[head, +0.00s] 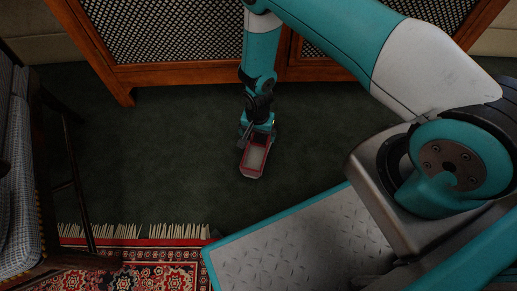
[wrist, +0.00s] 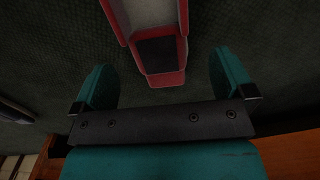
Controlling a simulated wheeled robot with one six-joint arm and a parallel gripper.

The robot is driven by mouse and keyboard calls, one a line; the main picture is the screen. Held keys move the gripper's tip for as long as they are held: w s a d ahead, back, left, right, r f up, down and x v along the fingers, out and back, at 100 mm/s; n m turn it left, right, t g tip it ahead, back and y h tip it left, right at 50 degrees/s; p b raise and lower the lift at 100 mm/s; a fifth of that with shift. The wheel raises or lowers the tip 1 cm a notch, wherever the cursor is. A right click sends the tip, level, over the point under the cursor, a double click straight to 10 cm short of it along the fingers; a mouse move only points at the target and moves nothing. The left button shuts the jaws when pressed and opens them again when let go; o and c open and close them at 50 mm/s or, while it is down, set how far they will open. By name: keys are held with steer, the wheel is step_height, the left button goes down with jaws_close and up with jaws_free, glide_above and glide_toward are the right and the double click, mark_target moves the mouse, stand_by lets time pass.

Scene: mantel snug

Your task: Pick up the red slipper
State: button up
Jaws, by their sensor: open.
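The red slipper (head: 252,160) lies on the dark green carpet, red at the rim with a pale grey middle. In the wrist view the slipper (wrist: 181,50) has a dark patch near its closer end and runs out of the top of the picture. My gripper (head: 258,129) points down at the slipper's far end in the head view and hides part of it. In the wrist view my gripper (wrist: 161,64) is open, with one finger on each side of the slipper's end and a gap on both sides. The height of the fingertips over the carpet is unclear.
A wooden cabinet with lattice panels (head: 165,72) stands just behind my gripper. A checked chair (head: 22,180) is at the left. A fringed red patterned rug (head: 150,272) lies at the bottom left. The carpet (head: 150,160) left of the slipper is clear.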

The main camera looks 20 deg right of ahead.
mark_target(259, 141)
steer(key=f+b, duration=0.2)
steer(key=f, duration=0.1)
steer(key=f+b, duration=0.2)
steer(key=f, duration=0.1)
steer(key=shift+s+d+f+b, duration=0.15)
steer(key=shift+d+f+b, duration=0.1)
steer(key=shift+b, duration=0.15)
steer(key=shift+r, duration=0.15)
steer(key=c, duration=0.9)
